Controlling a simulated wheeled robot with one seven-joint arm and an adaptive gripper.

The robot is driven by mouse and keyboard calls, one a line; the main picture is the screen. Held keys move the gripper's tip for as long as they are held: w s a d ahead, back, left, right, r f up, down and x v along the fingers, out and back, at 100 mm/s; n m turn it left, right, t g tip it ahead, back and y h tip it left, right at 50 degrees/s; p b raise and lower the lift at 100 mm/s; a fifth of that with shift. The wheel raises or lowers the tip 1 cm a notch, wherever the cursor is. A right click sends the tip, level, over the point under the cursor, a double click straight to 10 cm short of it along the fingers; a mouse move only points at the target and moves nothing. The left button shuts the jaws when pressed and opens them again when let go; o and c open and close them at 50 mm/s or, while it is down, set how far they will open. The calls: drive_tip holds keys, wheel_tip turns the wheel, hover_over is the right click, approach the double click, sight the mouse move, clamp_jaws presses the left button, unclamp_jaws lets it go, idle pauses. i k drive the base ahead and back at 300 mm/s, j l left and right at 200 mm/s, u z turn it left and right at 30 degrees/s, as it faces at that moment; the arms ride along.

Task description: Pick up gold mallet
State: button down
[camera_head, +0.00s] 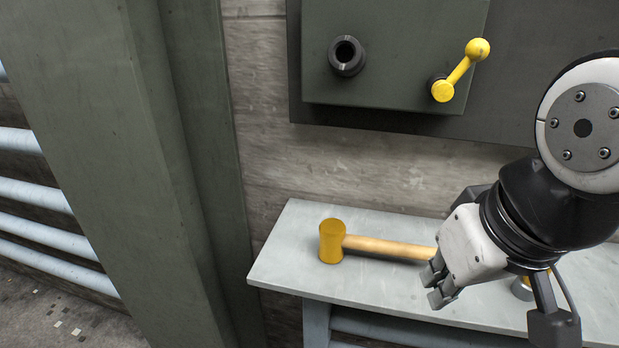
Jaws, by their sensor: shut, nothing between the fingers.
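The gold mallet (332,241) lies on a light grey bench (291,252). Its yellow head is at the left and its wooden handle points right. My gripper (433,287) is at the right end of the visible handle, and it hides the handle's far end. The fingers look shut, with nothing held between them. I cannot tell from this one view whether they touch the handle or are in front of it.
A yellow-and-metal object (523,288) is partly hidden behind my gripper. A dark green wall panel (405,55) above carries a yellow lever (461,70) and a black socket (346,55). A green pillar (130,170) and pale blue pipes (40,190) stand left.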

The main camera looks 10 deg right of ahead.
sight(334, 237)
drive_tip(key=z, duration=1.55)
drive_tip(key=u, duration=1.55)
drive_tip(key=i+j+u, duration=0.1)
drive_tip(key=j, duration=0.35)
drive_tip(key=i+j+u, duration=0.1)
drive_tip(key=j, duration=0.35)
drive_tip(key=i+j, duration=0.1)
drive_tip(key=j, duration=0.35)
drive_tip(key=u, duration=0.05)
